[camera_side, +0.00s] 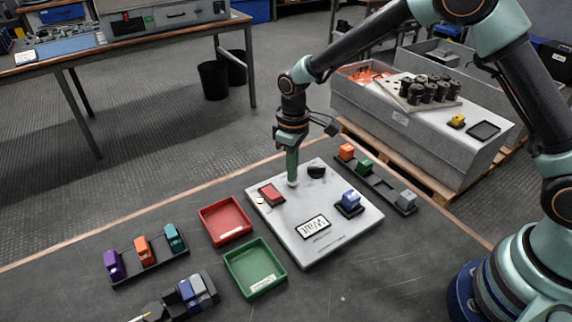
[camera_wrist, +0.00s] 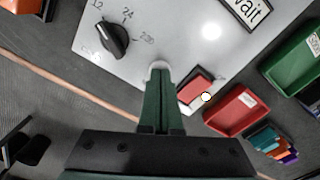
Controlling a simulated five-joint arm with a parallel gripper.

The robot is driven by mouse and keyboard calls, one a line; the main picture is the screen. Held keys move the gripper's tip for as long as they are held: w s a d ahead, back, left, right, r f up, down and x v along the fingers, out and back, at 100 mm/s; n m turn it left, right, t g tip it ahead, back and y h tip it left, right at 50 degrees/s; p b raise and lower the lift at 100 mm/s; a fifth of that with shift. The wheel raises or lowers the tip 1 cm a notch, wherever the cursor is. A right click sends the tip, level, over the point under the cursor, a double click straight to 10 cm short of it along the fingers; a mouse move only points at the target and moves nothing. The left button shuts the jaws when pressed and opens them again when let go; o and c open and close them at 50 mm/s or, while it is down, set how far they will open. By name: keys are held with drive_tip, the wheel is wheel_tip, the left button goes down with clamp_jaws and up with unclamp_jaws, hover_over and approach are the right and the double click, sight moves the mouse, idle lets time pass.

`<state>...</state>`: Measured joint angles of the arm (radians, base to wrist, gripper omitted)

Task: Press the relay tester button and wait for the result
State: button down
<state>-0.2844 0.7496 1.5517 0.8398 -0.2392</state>
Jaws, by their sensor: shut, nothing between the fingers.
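The relay tester (camera_side: 340,235) is a light grey panel on the dark table. Its display (camera_side: 313,226) reads "Wait"; the display is partly cut off in the wrist view (camera_wrist: 245,12). My gripper (camera_side: 292,181) is shut and empty, pointing down at the panel. A blue relay (camera_side: 350,199) sits in the tester's dark socket. A black knob (camera_wrist: 113,40) has voltage markings around it.
A red tray (camera_side: 225,237) and a green tray (camera_side: 268,289) stand left of the tester. Racks with coloured relays stand at left (camera_side: 150,268) and behind right (camera_side: 385,190). A red rectangular part (camera_wrist: 195,90) and a small white spot (camera_wrist: 206,97) are beside my fingers.

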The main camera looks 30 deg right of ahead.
drive_tip(key=shift+f, duration=0.2)
drive_tip(key=shift+r, duration=3.6)
drive_tip(key=s+d+r+m+t, duration=0.5)
drive_tip(key=s+d+r, duration=0.8)
drive_tip(key=s, duration=0.4)
drive_tip(key=shift+d+r+m+t, duration=0.15)
drive_tip(key=shift+r+m+t, duration=0.15)
drive_tip(key=shift+r+m, duration=0.3)
